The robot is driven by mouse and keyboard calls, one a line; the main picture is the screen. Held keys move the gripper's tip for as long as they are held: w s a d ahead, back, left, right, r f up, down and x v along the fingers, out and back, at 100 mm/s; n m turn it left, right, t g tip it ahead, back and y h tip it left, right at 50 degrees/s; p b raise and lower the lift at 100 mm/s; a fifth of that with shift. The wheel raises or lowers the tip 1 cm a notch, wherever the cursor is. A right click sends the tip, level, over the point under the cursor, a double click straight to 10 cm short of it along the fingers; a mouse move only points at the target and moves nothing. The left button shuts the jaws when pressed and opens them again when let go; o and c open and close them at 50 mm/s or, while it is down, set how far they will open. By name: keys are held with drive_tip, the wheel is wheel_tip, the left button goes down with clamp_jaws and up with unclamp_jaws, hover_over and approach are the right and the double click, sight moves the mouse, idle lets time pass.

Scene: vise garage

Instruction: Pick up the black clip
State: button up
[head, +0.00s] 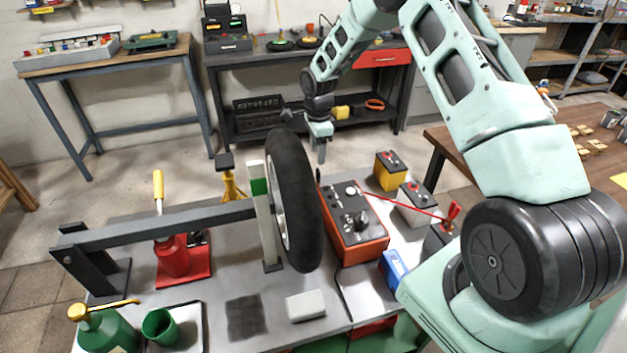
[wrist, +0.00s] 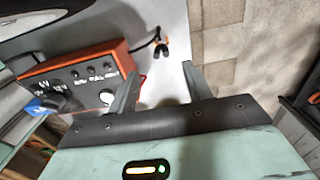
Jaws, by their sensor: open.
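The black clip (wrist: 161,45) lies on the grey bench top in the wrist view, near the charger's end, with orange showing at its jaws. A black lead runs from it towards the charger. My gripper (wrist: 160,68) is open, with its two fingers apart and nothing between them. In the picture the clip appears just beyond the fingertips, between their lines; I cannot tell the height gap. In the head view my gripper (head: 321,150) hangs beyond the wheel and the charger, pointing down. I cannot make out the black clip in the head view.
The red charger (head: 357,230) stands beside the upright wheel (head: 293,200). A red clip (head: 452,214) on a red lead sits at the right near batteries (head: 416,203). A yellow jack stand (head: 229,180) is behind the beam. The bench edge (wrist: 190,40) lies close to the clip.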

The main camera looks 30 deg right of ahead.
wheel_tip(320, 180, down, 12)
drive_tip(key=p, duration=0.3)
drive_tip(key=shift+d+r, duration=0.15)
clamp_jaws()
